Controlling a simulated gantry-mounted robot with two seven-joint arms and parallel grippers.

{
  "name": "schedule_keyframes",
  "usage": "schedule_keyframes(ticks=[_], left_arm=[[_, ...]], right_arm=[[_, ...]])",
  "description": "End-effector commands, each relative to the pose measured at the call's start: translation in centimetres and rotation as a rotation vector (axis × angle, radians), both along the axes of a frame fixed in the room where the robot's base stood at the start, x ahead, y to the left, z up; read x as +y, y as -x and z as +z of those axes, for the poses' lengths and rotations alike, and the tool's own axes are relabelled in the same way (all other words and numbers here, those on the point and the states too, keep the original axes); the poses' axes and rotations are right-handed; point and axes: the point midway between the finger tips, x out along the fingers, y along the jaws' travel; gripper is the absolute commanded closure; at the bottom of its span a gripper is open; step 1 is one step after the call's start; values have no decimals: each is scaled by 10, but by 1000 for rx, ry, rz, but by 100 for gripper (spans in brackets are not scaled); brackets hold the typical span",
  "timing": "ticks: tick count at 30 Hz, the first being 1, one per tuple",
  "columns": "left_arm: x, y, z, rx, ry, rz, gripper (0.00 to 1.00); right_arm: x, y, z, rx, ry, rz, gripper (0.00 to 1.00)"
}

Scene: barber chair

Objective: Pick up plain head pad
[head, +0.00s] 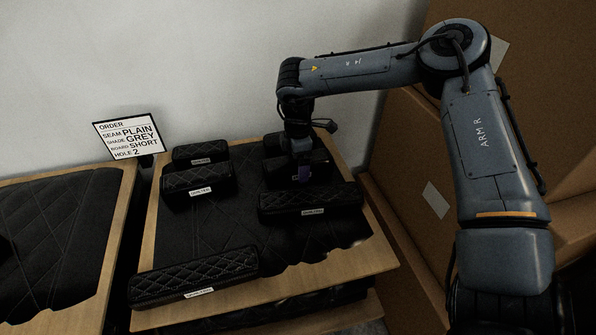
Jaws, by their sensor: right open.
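My right gripper (302,173) comes down from above at the back right of the wooden tray. It is open, its fingertips at or just above a dark pad (277,171) that looks smooth. The arm hides part of this pad and any label, so I cannot tell if it is the plain one or if the fingers touch it. Another dark pad (275,144) lies just behind, partly covered by the arm. My left gripper is not in view.
Labelled, quilted-looking pads lie at front left (195,278), right (311,201) and left (199,184), with a smaller pad (201,152) behind. An order card (129,136) reads plain, grey, short, hole 2. Cardboard boxes (408,160) stand close on the right.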

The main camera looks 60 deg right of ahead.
Motion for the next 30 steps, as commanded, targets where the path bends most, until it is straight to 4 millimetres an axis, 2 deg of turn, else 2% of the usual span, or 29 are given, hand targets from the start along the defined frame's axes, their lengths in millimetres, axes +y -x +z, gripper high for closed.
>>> schedule_keyframes(ticks=[1, 3, 11, 22, 30], left_arm=[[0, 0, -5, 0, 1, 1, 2], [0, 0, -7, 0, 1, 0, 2], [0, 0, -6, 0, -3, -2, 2], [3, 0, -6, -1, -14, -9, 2], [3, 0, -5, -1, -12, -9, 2]], right_arm=[[0, 0, -9, 1, -1, 0, 0], [0, 0, -13, 0, -1, 0, 0], [0, 0, -13, -1, -1, 0, 0], [0, 0, -13, 0, 0, 0, 57], [0, 0, -11, -1, 0, 1, 57]])
